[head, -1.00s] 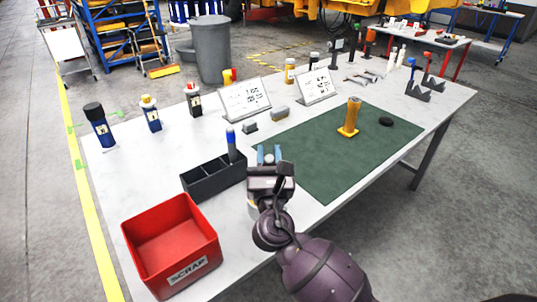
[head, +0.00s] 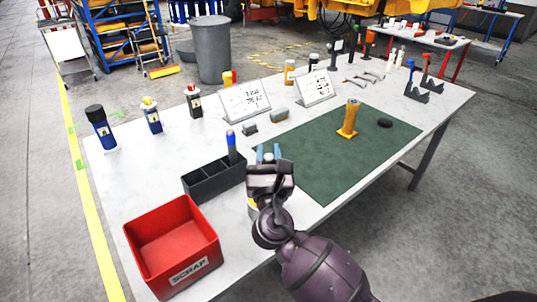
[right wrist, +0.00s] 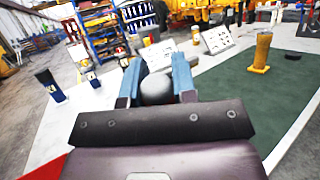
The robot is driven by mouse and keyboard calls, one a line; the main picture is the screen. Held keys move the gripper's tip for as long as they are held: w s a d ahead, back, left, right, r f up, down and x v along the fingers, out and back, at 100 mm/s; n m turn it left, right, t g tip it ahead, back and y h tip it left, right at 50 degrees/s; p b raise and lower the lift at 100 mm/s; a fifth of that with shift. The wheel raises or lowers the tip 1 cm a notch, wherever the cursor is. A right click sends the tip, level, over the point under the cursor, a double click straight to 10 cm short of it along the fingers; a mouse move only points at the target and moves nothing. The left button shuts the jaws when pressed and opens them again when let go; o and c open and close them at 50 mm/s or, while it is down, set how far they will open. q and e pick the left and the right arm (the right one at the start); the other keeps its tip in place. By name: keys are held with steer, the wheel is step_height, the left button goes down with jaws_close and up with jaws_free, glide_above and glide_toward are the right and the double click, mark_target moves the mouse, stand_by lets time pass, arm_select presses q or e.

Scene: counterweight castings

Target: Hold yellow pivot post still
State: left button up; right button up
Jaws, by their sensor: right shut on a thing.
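The yellow pivot post (head: 349,118) stands upright on its flat base on the green mat (head: 322,172). It also shows at the upper right in the right wrist view (right wrist: 262,50). Nothing touches it. The lower part of that thing is hidden there. My left gripper is not in view.
A black divided holder (head: 213,180) with a blue marker and a red scrap bin (head: 172,245) stand left of my right gripper. A black disc (head: 385,122) lies beside the post. Tilted boards (head: 244,100), bottles and small blocks stand behind. Much of the mat is clear.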

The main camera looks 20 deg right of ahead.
steer(key=shift+r+p, duration=0.85)
steer(key=shift+r, duration=0.3)
step_height(320, 180, up, 2)
steer(key=shift+p, duration=1)
steer(key=shift+r+p, duration=0.65)
steer(key=shift+p, duration=0.1)
steer(key=shift+s, duration=0.1)
